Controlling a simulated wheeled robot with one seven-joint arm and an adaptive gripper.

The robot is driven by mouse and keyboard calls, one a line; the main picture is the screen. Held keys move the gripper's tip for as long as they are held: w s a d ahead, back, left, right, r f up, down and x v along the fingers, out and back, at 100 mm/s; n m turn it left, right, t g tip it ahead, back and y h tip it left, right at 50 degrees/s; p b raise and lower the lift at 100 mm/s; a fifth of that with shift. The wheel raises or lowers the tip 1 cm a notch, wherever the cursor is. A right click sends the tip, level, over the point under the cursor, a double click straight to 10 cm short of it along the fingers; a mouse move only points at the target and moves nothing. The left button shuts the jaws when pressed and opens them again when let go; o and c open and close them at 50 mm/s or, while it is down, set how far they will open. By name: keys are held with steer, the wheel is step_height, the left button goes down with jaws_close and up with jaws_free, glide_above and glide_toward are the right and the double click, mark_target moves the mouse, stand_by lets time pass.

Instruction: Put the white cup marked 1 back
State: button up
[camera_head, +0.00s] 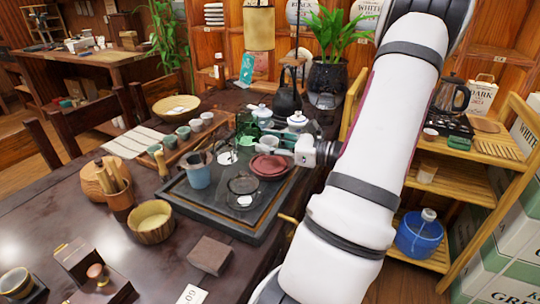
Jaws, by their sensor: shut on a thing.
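My gripper (272,149) reaches in from the right over the dark tea tray (250,230). Its fingers are shut on what looks like a small pale cup (272,141), held above the tray near the dark red saucers (268,166). The fingers hide part of this cup, and I cannot read a mark on it. Several small cups (183,132) stand in a row on a wooden board to the left of the tray. No number shows on them at this size.
A blue-grey cup (199,176), a glass pitcher (243,190) and lidded white pots (297,119) stand around the gripper on or by the tray. A black kettle (288,100) is behind. A wooden bowl (150,222) and a brown block (210,255) lie in front.

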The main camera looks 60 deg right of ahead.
steer(key=shift+s+f+b, duration=0.1)
steer(key=shift+f+b, duration=0.3)
steer(key=shift+f, duration=1.3)
steer(key=shift+f, duration=0.2)
steer(key=o, duration=1.2)
steer(key=shift+o, duration=0.2)
steer(key=shift+r, duration=0.1)
